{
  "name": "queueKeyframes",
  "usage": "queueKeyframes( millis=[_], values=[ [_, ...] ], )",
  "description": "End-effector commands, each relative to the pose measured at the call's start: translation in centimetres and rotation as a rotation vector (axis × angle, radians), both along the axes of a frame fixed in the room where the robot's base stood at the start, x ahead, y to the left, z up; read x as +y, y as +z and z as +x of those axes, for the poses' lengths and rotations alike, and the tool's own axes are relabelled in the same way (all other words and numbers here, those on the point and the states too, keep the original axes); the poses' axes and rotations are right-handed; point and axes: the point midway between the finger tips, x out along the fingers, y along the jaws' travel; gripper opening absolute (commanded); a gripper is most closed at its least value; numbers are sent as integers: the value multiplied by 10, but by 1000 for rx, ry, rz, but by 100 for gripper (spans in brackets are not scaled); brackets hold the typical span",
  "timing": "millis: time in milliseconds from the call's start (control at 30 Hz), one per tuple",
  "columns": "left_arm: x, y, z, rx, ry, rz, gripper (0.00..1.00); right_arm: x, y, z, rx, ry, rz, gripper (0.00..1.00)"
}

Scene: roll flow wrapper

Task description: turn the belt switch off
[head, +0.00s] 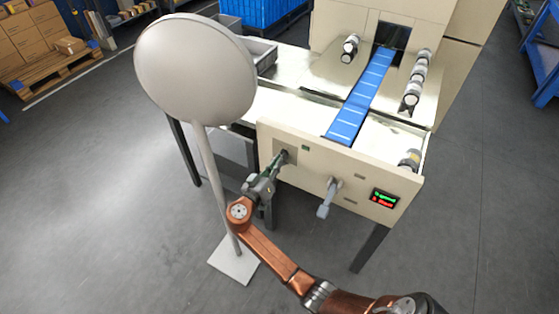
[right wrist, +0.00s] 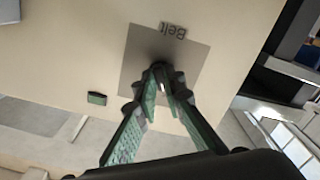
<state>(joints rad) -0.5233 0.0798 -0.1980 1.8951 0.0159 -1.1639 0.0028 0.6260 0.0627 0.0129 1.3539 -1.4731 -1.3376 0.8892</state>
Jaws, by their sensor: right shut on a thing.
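The belt switch sits on a grey plate (right wrist: 190,60) labelled "Belt" on the machine's cream front panel (head: 330,179). My right gripper (right wrist: 160,75) is at this plate, its green-padded fingers closed together on the switch, which they mostly hide. In the head view the right gripper (head: 281,158) reaches the panel's left part from below. Which way the switch is turned cannot be told. My left gripper is not in view.
A grey lever (head: 328,197) sticks out right of the plate, with a lit display (head: 384,198) further right. A round grey sign (head: 195,70) on a pole stands close on the left. A blue belt (head: 362,95) runs above.

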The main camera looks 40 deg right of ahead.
Motion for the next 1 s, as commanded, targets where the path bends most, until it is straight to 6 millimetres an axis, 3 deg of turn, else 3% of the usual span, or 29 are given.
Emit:
queueKeyframes(
  millis=[133,167,400,767,1000],
  values=[
    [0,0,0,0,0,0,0,1,-2,0,2,0,1,0],
    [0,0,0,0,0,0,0,1,-2,0,2,0,1,11],
    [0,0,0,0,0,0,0,0,-1,0,0,-1,1,27],
    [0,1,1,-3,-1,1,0,5,-1,-2,0,0,2,27],
    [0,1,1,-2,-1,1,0,44,-2,-18,1,1,4,27]
  ],
)
